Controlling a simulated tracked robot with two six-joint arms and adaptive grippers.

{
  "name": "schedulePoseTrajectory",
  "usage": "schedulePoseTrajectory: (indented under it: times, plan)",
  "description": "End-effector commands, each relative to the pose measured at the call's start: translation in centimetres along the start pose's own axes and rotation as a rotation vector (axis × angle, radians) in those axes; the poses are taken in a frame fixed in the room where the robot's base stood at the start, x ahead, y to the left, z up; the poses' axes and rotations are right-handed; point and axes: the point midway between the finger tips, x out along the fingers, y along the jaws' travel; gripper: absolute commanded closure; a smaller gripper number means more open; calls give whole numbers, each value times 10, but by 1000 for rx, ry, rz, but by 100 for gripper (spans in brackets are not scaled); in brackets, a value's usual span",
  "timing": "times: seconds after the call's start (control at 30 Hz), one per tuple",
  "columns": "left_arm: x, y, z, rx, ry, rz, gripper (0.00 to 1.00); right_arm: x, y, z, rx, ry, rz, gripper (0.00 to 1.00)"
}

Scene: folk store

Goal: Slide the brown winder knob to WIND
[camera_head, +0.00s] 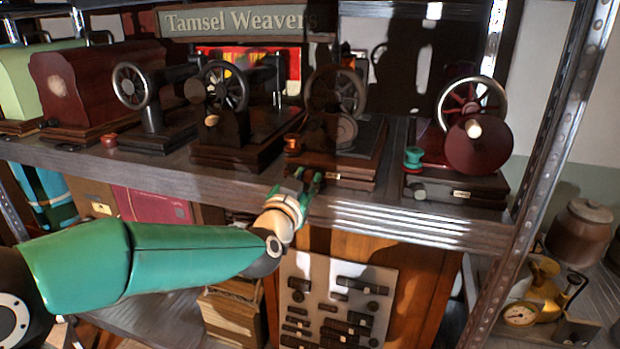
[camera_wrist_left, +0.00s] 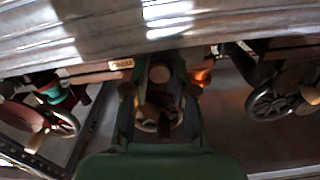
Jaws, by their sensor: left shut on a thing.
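My left gripper (camera_head: 308,183) is at the shelf's front edge, below the third sewing machine (camera_head: 336,130). In the left wrist view its green fingers are shut on the round brown winder knob (camera_wrist_left: 160,73), on the front of that machine's base. In the head view the gripper hides the knob. A small WIND plate (camera_head: 333,176) sits just right of the gripper there; in the upside-down wrist view the WIND plate (camera_wrist_left: 122,63) is left of the knob, a short gap away. My right gripper is not in view.
More sewing machines stand on the wooden shelf (camera_head: 370,217), including a dark one (camera_head: 230,110) to the left and a red one (camera_head: 478,145) to the right. A metal upright (camera_head: 565,110) bounds the shelf at right. A wooden cabinet (camera_head: 420,300) stands below.

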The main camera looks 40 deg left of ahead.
Motion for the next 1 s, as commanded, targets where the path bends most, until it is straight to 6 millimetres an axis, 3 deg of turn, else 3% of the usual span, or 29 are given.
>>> schedulePoseTrajectory:
  times: [0.33,0.37,0.5,0.83,1.0]
  plan:
    - [-3,2,0,5,-2,-2,100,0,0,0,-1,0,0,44]
    - [-3,2,0,5,-3,-1,73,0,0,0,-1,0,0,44]
    - [-3,1,0,5,-3,-3,49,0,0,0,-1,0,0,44]
    - [-4,-2,0,3,-2,-9,49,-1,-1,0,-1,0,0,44]
    - [-18,-3,-1,3,-1,-9,49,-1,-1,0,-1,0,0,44]
